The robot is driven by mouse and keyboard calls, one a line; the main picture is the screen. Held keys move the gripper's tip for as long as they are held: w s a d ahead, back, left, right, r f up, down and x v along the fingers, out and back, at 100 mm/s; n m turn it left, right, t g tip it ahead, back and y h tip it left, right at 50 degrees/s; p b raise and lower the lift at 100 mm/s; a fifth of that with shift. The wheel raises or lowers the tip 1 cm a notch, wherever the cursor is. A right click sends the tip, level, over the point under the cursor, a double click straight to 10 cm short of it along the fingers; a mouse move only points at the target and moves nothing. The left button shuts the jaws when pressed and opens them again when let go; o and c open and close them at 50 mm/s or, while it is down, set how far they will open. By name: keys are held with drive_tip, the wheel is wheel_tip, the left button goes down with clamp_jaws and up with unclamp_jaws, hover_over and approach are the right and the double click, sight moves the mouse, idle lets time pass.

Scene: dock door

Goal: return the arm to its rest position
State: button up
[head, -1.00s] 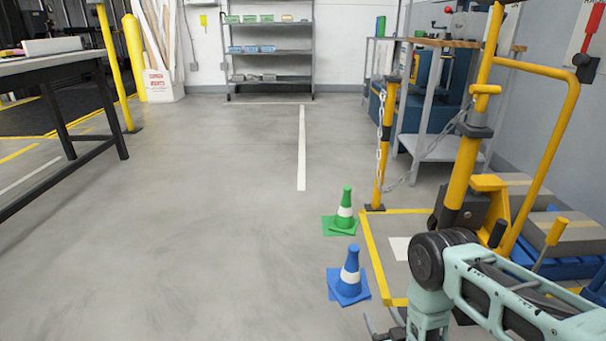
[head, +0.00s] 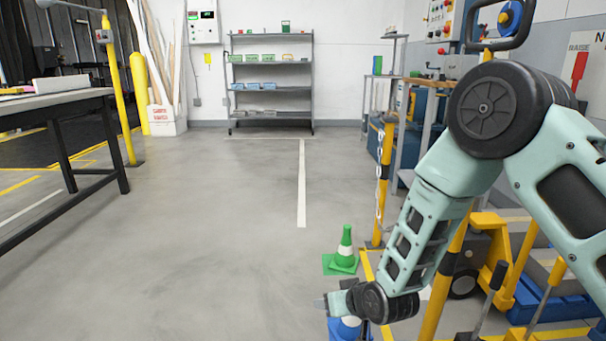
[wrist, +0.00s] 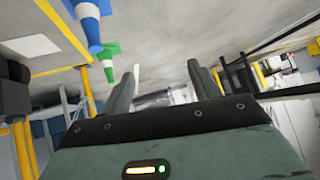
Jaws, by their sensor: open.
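My arm (head: 430,230) is bent, with its elbow high at the right of the head view and its forearm slanting down to the left. My gripper (head: 322,303) is at the lower middle, pointing left, in front of the top of the blue cone (head: 348,329) in the picture. In the wrist view my gripper (wrist: 162,82) has its two dark fingers apart, with nothing between them. The arm hides part of the workbench and the pallet jack behind it.
A green cone (head: 344,254) stands beyond the gripper. A yellow post (head: 383,180) with a chain and a yellow pallet jack (head: 490,250) are at right. A dark-legged table (head: 60,105) is at left, a shelf (head: 271,85) at the back. The middle floor is clear.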

drive_tip(key=s+r+n+g+h+p, duration=0.25)
drive_tip(key=s+r+g, duration=0.35)
drive_tip(key=s+r, duration=1.3)
drive_tip(key=s+d+r+n+g+h, duration=0.25)
drive_tip(key=s+d, duration=0.35)
drive_tip(key=s, duration=0.7)
wheel_tip(320, 180, up, 39)
drive_tip(key=y+p, duration=0.1)
drive_tip(key=p, duration=3.7)
drive_tip(key=shift+d+m, duration=0.25)
drive_tip(key=shift+m, duration=0.15)
